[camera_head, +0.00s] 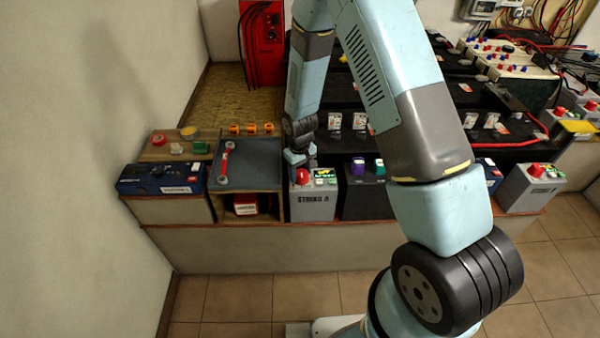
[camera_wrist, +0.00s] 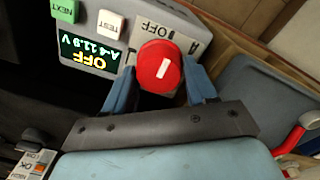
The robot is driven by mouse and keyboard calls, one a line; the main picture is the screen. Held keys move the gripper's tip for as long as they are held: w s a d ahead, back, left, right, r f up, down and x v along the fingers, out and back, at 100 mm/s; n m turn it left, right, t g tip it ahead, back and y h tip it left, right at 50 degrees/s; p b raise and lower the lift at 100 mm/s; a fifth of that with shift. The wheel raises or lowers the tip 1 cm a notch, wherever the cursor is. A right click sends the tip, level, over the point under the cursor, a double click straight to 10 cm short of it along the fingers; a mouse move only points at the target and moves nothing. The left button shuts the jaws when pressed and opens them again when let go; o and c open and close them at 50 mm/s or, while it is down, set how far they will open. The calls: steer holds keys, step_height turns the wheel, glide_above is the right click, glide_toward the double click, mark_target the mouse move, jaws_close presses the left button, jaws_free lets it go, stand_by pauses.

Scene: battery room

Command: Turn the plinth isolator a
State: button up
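The plinth isolator of string A is a red round knob (camera_wrist: 160,66) with a white bar mark, on a grey unit (camera_head: 313,200) lettered STRING A. In the wrist view its display (camera_wrist: 90,45) shows OFF and a voltage near 11.9 V, upside down. An OFF label (camera_wrist: 158,28) is printed beside the knob, and the white bar slants roughly toward it. The knob also shows in the head view (camera_head: 303,175). My gripper (camera_wrist: 160,80) has one blue finger on each side of the knob, very close to it. I cannot tell whether they touch it.
A green NEXT button (camera_wrist: 65,10) and a white TEST button (camera_wrist: 110,24) sit near the knob.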

steer(key=o, duration=0.3)
steer(key=shift+s, duration=0.15)
step_height(320, 180, up, 14)
steer(key=shift+f, duration=0.2)
stand_by(0.4)
stand_by(0.4)
step_height(320, 180, up, 12)
steer(key=m+t, duration=0.1)
glide_above(300, 172)
steer(key=s+d, duration=0.2)
steer(key=d, duration=0.4)
steer(key=s+d+r+m+t, duration=0.1)
steer(key=s+d+r, duration=0.2)
steer(key=r, duration=0.2)
steer(key=s+d+r+m+t, duration=0.1)
steer(key=s+d+r, duration=0.15)
steer(key=r, duration=0.25)
steer(key=s+d+r+m+t, duration=0.1)
steer(key=s+d+r, duration=0.2)
steer(key=s, duration=0.6)
steer(key=s+d+r+m+t, duration=0.1)
steer(key=s+d+r, duration=0.3)
steer(key=s+r, duration=0.4)
steer(key=shift+s+d+m, duration=0.15)
steer(key=shift+s+m, duration=0.45)
steer(key=shift+s, duration=0.05)
